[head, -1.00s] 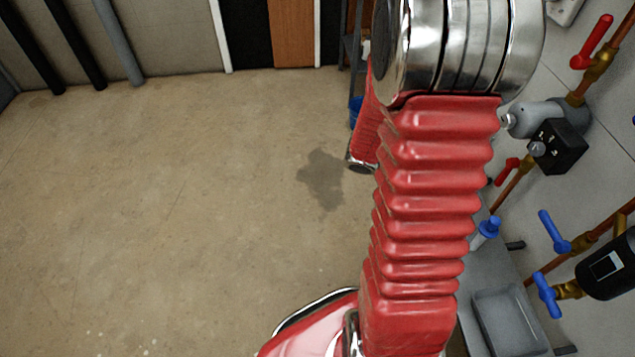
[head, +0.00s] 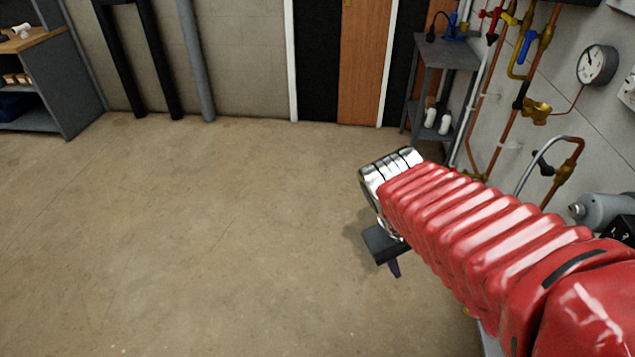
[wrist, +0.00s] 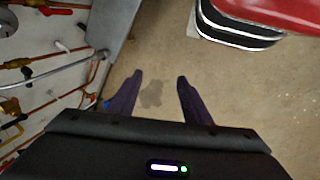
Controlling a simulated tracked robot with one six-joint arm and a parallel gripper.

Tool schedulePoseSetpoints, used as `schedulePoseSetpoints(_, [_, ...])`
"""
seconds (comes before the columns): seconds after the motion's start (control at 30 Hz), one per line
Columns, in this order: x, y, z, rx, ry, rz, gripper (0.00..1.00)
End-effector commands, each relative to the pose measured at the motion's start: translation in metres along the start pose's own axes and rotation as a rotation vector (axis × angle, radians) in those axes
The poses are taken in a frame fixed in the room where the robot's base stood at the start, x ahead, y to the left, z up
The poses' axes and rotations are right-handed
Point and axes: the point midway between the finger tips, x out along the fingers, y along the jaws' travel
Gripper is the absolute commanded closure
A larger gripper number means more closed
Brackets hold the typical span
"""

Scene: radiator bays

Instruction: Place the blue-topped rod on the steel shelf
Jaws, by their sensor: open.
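My gripper (wrist: 160,79) is open and empty in the wrist view, its two dark fingers apart above bare floor. In the head view my gripper (head: 393,266) hangs at the end of my red arm, over the floor. I cannot make out the blue-topped rod now; a small blue spot beside the left finger in the wrist view is too small to identify. A grey surface (wrist: 110,28) beside the wall in the wrist view may be the steel shelf, but I cannot tell. My arm hides much of the right side in the head view.
Copper pipes with coloured valves and a gauge (head: 597,64) line the right wall. A grey stand (head: 447,53) with white bottles (head: 444,122) stands at the back right, a shelving unit (head: 68,90) at the back left. The middle floor is clear.

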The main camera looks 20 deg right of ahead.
Motion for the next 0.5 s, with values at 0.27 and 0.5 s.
schedulePoseSetpoints(0.27, [-0.062, -0.057, -0.017, 0.084, 0.253, -0.186, 0.56])
schedulePoseSetpoints(0.5, [-0.104, -0.089, -0.021, 0.123, 0.396, -0.319, 0.56])
